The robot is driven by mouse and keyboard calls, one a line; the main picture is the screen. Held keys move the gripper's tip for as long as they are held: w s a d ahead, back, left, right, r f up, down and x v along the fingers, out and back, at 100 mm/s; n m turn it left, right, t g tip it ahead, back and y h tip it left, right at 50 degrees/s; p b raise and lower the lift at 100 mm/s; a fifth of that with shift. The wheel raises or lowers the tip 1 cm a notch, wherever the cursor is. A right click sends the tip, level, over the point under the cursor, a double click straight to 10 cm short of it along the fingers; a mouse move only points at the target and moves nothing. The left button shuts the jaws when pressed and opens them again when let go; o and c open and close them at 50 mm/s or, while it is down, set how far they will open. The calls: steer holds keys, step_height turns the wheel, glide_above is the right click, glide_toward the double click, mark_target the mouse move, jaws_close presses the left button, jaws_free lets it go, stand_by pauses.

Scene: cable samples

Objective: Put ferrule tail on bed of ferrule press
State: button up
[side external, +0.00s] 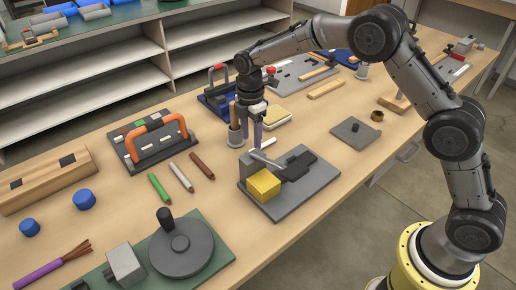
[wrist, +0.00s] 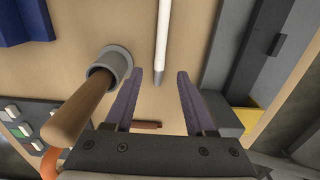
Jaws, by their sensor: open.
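The ferrule tail (wrist: 163,35) appears to be the white rod with a grey tip in the wrist view. My gripper (side external: 250,146) points down, open and empty, just behind the ferrule press. Its two purple fingers also show in the wrist view (wrist: 160,72). The ferrule press (side external: 308,190) is a grey plate with a dark bed (side external: 297,166), a yellow block (side external: 264,185) and a light lever. Part of it shows at the right in the wrist view (wrist: 245,50).
A grey cup (wrist: 113,60) with a wooden handle stands close beside my fingers. Green, white and brown sticks (side external: 181,176) lie to the left, near a rack with an orange handle (side external: 155,133). A grey plate (side external: 355,131) lies right of the press.

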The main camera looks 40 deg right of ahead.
steer(key=shift+f, duration=2)
jaws_close()
